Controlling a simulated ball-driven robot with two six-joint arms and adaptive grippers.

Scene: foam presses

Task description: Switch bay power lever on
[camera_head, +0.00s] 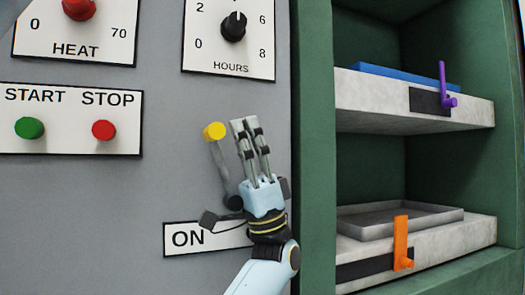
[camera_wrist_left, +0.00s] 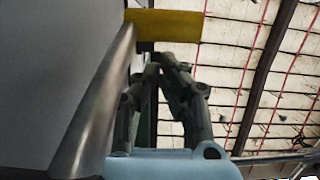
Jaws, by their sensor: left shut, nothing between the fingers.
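The bay power lever (camera_head: 220,165) stands on the grey panel, pointing up and slightly left from a dark pivot, with a yellow knob (camera_head: 214,131) at its top. Below is a white plate (camera_head: 188,238) reading ON; my arm hides its right part. My left gripper (camera_head: 243,124) is shut and empty, fingers pointing up, just right of the lever in the head view. In the left wrist view the metal rod (camera_wrist_left: 95,105) runs left of the shut fingers (camera_wrist_left: 165,62), and the yellow knob (camera_wrist_left: 170,25) spans beyond their tips. I cannot tell whether they touch. My right gripper is not in view.
Left on the panel are a green START button (camera_head: 29,128), a red STOP button (camera_head: 103,130) and a red HEAT knob (camera_head: 79,8). A black HOURS dial (camera_head: 233,26) sits above. At right, a green press frame (camera_head: 316,130) holds shelves with a purple handle (camera_head: 443,85) and an orange handle (camera_head: 401,240).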

